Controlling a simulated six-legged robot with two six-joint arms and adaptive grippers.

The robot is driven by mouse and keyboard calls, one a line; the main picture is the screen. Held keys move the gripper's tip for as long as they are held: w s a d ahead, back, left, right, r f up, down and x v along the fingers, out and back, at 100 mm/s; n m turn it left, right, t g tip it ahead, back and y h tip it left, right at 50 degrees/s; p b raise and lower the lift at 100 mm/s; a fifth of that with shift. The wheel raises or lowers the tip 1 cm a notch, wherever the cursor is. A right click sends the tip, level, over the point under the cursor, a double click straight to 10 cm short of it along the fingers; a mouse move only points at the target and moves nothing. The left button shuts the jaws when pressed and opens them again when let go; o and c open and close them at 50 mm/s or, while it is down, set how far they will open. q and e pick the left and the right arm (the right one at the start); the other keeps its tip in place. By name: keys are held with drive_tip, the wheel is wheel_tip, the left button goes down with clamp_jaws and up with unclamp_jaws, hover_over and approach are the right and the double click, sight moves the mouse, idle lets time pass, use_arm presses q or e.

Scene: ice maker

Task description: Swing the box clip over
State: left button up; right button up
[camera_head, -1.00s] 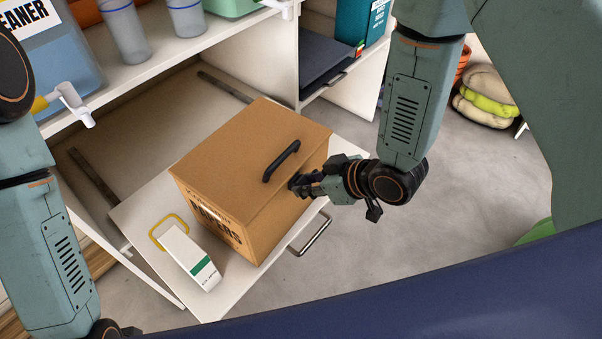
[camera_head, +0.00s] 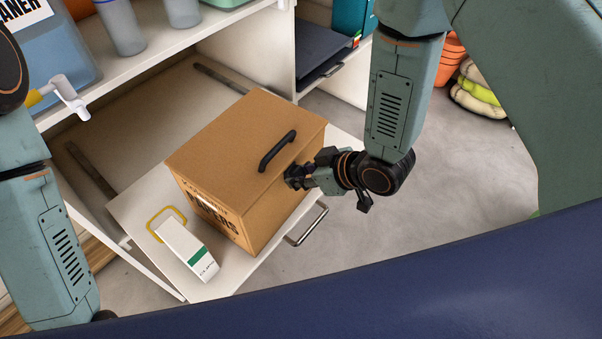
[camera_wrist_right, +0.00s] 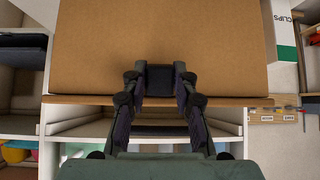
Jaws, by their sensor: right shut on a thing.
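A brown cardboard box (camera_head: 235,150) with a black handle (camera_head: 277,150) on top stands on a pulled-out white drawer. My right gripper (camera_head: 290,177) is at the box's right side, close to its upper edge. In the right wrist view its fingers (camera_wrist_right: 160,82) are shut on a small dark block, which looks like the box clip (camera_wrist_right: 160,76), against the cardboard. In the head view the fingers mostly hide the clip. My left arm shows at the left edge, but its gripper is out of frame.
A white carton with a green band (camera_head: 187,249) and a yellow loop (camera_head: 165,224) lie on the drawer left of the box. A metal drawer handle (camera_head: 307,226) sticks out at the right. A shelf with cups (camera_head: 122,28) is above; open grey floor is at right.

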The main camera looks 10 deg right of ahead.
drive_tip(key=o, duration=0.9)
drive_tip(key=shift+c, duration=0.2)
drive_tip(key=shift+r, duration=0.1)
drive_tip(key=shift+s+d+r+p, duration=0.35)
drive_tip(key=shift+r+p, duration=0.2)
drive_tip(key=shift+p, duration=0.05)
drive_tip(key=p+v, duration=0.3)
drive_tip(key=v, duration=0.2)
drive_tip(key=shift+s+d+r+p, duration=0.1)
drive_tip(key=shift+s+d+p, duration=0.1)
drive_tip(key=shift+p, duration=0.1)
drive_tip(key=shift+a, duration=0.1)
